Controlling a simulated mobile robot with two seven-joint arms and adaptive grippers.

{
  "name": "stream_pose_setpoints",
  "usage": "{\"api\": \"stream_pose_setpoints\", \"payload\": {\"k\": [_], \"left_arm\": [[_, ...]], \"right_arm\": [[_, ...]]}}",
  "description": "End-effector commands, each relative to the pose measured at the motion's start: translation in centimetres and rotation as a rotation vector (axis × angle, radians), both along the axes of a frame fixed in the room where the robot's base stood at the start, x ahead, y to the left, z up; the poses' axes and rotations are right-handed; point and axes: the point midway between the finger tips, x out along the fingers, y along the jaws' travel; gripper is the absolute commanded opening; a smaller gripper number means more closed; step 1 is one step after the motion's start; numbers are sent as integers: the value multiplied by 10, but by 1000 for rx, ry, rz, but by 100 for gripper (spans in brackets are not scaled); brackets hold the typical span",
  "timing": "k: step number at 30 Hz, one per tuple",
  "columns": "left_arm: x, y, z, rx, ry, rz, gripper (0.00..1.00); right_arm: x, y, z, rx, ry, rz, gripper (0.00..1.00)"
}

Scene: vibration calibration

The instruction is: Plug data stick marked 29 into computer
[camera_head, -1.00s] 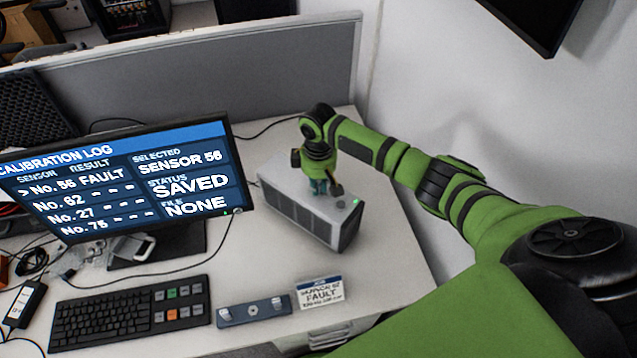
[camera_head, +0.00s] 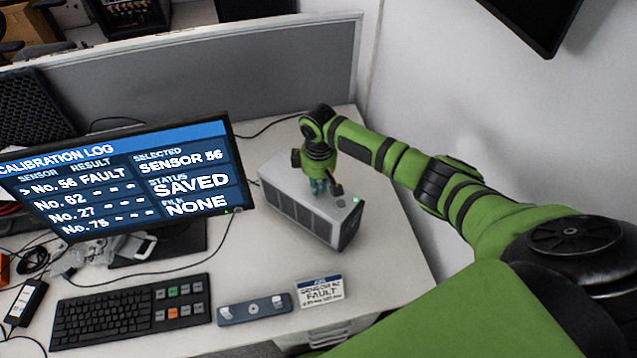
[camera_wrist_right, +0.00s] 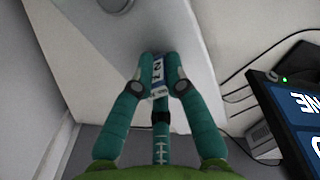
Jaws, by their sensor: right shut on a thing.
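The computer (camera_head: 345,228) is a grey box with a vented side, standing on the desk to the right of the monitor. A green light shows near its top right end. My right gripper (camera_head: 318,187) is low over the top of the computer. In the right wrist view, my right gripper (camera_wrist_right: 160,88) is shut on a small blue and white data stick (camera_wrist_right: 158,70). The stick's label starts with what looks like a 2; I cannot read it fully. Whether its end touches the computer (camera_wrist_right: 85,25) is not clear. My left gripper is not in view.
The monitor (camera_head: 130,178) reads sensor 56, saved, file none. A keyboard (camera_head: 130,312), a blue-grey holder (camera_head: 254,310) and a fault card (camera_head: 319,291) are along the front. A grey partition (camera_head: 200,75) stands behind. The desk right of the computer is clear.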

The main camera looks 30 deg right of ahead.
Motion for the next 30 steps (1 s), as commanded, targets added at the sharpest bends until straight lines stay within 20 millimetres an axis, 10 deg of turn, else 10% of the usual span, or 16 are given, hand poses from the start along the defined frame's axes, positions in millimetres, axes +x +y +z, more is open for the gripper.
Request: {"api": "stream_pose_setpoints", "payload": {"k": [9, 10, 12, 30], "left_arm": [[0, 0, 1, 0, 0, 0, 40], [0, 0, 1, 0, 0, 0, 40], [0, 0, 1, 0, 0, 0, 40], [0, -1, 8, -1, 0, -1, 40]], "right_arm": [[-2, -1, -3, -2, 5, 0, 0], [-2, -1, -3, -2, 5, 0, 26], [-2, -1, -3, -2, 5, 0, 42], [0, 0, 13, 0, 0, 0, 42]]}}
